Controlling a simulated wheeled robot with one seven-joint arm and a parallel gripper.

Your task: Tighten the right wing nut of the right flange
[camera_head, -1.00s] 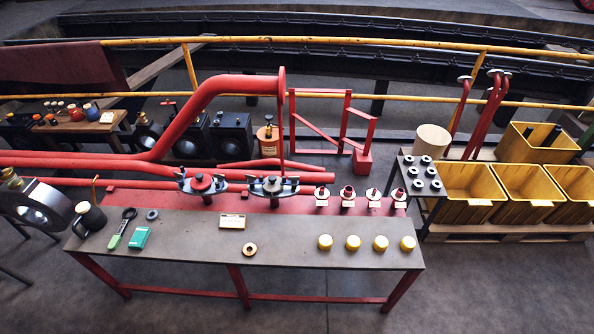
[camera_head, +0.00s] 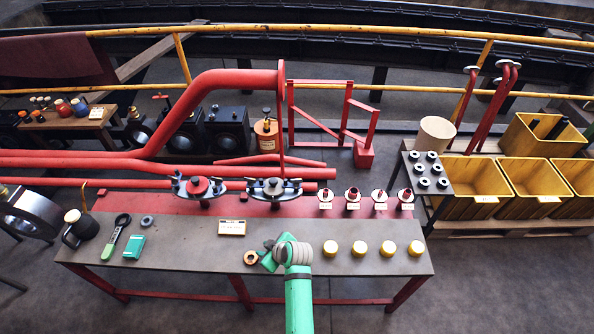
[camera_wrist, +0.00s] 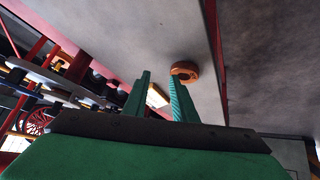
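The right flange (camera_head: 273,189) is a dark grey disc with a pale centre on the red back strip of the bench. Its right wing nut (camera_head: 296,184) is small and dark at the flange's right edge; how tight it sits I cannot tell. The left flange (camera_head: 199,187) has a red centre and stands beside it. My gripper (camera_head: 266,255) is over the bench's front part, in front of the right flange and apart from it. In the wrist view its two green fingers (camera_wrist: 160,86) stand apart with nothing between them.
A brass ring (camera_head: 250,257) lies by my gripper and shows beyond a fingertip in the wrist view (camera_wrist: 185,70). Yellow caps (camera_head: 359,248) line the front right, small red-topped fittings (camera_head: 352,197) the back right. A label card (camera_head: 232,228) lies between gripper and flanges.

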